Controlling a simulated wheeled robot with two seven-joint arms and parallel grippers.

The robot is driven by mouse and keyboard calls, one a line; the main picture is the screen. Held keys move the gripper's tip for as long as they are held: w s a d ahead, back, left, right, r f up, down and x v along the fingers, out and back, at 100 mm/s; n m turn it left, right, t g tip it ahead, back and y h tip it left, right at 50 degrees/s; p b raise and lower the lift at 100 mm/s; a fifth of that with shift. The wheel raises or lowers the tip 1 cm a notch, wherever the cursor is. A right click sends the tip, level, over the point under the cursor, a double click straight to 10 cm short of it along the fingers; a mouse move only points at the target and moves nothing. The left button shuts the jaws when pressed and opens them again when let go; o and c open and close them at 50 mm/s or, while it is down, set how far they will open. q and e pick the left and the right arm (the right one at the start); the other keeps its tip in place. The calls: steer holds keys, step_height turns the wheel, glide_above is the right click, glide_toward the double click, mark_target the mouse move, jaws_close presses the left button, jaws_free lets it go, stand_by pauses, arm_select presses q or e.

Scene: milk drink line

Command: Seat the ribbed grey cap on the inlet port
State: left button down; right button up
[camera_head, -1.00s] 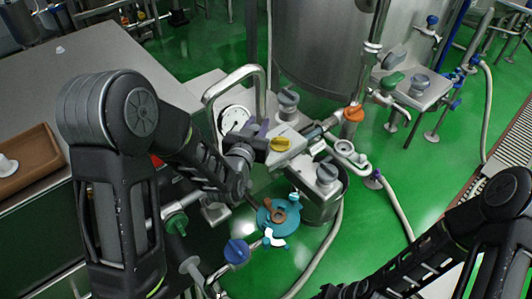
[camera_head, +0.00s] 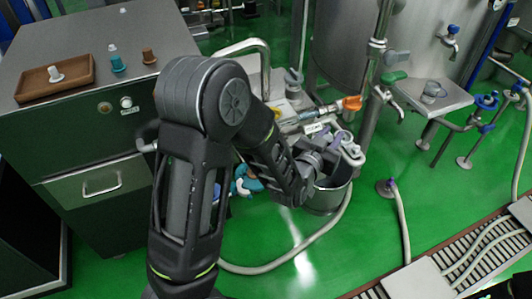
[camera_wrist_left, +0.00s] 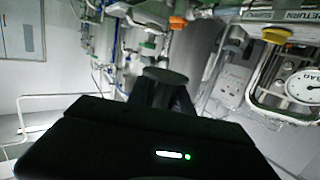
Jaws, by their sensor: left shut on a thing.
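My left gripper (camera_head: 332,162) is at the pipe fittings above the steel pot, at the end of the arm from the left. In the left wrist view a dark grey round piece, likely the ribbed grey cap (camera_wrist_left: 165,75), sits between the fingers of the left gripper (camera_wrist_left: 165,92), which are shut on it. Its ribs are too dark to make out. In the head view the gripper hides it. A pale ring-like fitting (camera_head: 352,153) is just right of the gripper; I cannot tell whether it is the inlet port. My right gripper is out of view.
The steel pot (camera_head: 328,200) stands below the gripper, with a hose on the green floor. An orange handle (camera_head: 352,103) and a vertical pipe are close behind. The counter (camera_head: 60,85) at left bears a brown tray (camera_head: 55,90) and small caps. A pressure gauge (camera_wrist_left: 303,86) shows in the wrist view.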

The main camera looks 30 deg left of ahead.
arm_select(q)
steer(key=shift+a, duration=0.15)
steer(key=shift+w+a+f, duration=0.1)
steer(key=shift+f, duration=0.1)
steer(key=s+a+f+n+g+y+b, duration=0.1)
steer(key=a+f+n+g+y+b, duration=0.2)
steer(key=a+b, duration=0.7)
steer(key=s+a+f+n+g+y+b, duration=0.1)
steer(key=a+f+n+g+y+b, duration=0.3)
steer(key=a+f+n+y+b, duration=0.4)
steer(key=a+f+y+b, duration=0.2)
steer(key=a+f+b, duration=0.1)
steer(key=a, duration=0.4)
steer(key=shift+s+a+f, duration=0.2)
steer(key=shift+s, duration=0.1)
steer(key=shift+f+b, duration=0.2)
steer(key=shift+b, duration=0.25)
step_height(320, 180, down, 6)
steer(key=b, duration=0.6)
steer(key=shift+f, duration=0.15)
steer(key=shift+f+b, duration=0.7)
steer(key=shift+f, duration=0.5)
